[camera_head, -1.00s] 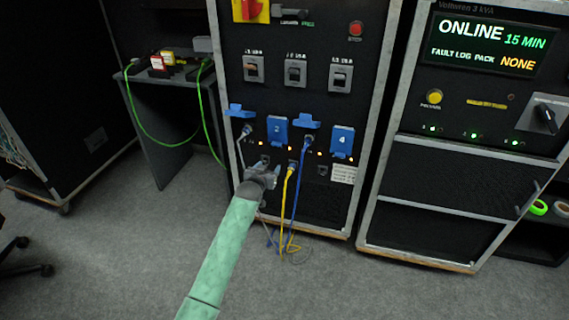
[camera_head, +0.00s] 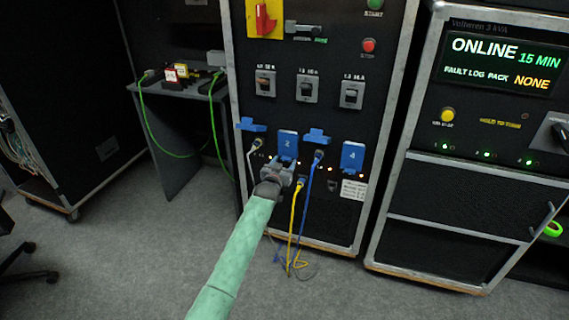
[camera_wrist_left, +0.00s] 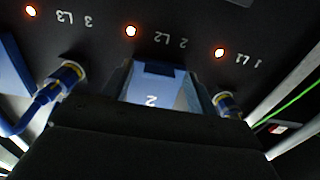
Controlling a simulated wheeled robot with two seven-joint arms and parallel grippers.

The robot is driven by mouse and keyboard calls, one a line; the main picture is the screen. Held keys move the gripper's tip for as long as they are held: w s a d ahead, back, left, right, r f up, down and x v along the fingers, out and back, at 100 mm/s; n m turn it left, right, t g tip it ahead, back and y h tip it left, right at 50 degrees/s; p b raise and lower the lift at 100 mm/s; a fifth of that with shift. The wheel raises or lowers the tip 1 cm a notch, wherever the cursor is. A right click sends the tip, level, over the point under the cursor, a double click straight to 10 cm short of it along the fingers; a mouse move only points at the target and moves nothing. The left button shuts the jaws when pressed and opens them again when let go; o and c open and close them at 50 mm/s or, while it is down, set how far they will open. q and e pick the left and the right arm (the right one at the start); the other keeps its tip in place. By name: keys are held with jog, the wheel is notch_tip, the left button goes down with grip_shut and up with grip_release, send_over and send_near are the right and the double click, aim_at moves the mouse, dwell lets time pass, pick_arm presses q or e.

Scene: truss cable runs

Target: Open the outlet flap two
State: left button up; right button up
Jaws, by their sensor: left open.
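Outlet flap two (camera_head: 287,146) is a blue cover marked 2, hanging shut on the black rack panel. In the left wrist view the flap (camera_wrist_left: 153,88) shows upside down, between two plugs. My left gripper (camera_head: 279,172) is open, right below the flap's lower edge. In the left wrist view the dark gripper body fills the bottom and hides the flap's near part. I cannot tell whether the fingers touch the flap. My right gripper is not in view.
Flap four (camera_head: 352,156) hangs shut. A yellow cable (camera_head: 294,230) hangs just right of my gripper.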

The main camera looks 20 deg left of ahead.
pick_arm(q)
jog(key=shift+w, duration=0.35)
